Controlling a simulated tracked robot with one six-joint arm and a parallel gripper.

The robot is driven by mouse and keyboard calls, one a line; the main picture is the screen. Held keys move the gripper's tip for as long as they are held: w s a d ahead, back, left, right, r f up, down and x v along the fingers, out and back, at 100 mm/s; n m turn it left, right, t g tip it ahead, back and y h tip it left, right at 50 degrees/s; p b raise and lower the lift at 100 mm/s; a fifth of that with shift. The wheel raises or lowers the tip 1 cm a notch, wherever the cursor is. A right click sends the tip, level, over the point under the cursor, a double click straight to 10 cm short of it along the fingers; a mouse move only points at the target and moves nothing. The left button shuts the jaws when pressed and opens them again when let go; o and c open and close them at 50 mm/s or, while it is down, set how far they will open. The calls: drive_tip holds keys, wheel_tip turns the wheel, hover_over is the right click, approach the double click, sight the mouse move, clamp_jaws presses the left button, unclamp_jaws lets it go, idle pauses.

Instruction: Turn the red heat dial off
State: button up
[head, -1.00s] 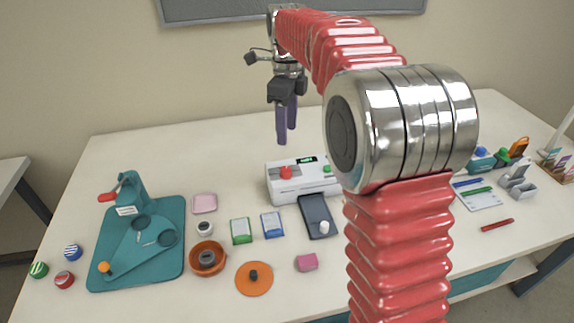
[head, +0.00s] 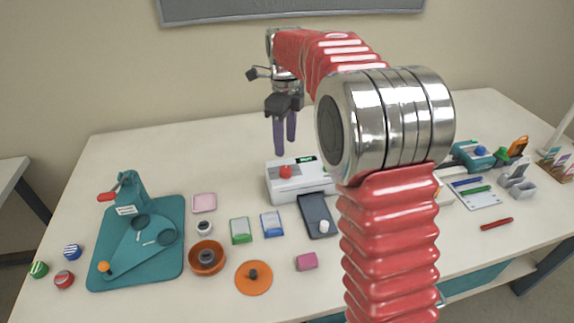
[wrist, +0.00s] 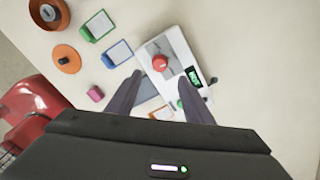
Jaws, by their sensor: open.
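The red heat dial (head: 285,172) sits on the front left of the white laminator (head: 290,194), beside a small dark display with green digits. The dial (wrist: 160,63) also shows in the wrist view, just beyond and between my fingertips. My gripper (head: 285,148) hangs above the laminator with its two purple fingers pointing down, apart and empty. In the wrist view my gripper (wrist: 162,78) is open, and the fingers do not touch the dial. My own arm hides the laminator's right end in the head view.
A dark grey slab with a white knob (head: 318,216) lies before the laminator. Green (head: 241,230) and blue (head: 272,224) card holders stand to its left. A teal press (head: 135,240) is further left. The table behind the laminator is clear.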

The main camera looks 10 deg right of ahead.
sight(286, 168)
wheel_tip(286, 168, down, 10)
drive_tip(key=shift+r, duration=0.2)
drive_tip(key=shift+c, duration=0.6)
drive_tip(key=c, duration=0.9)
drive_tip(key=shift+d, duration=0.2)
drive_tip(key=shift+a, duration=0.1)
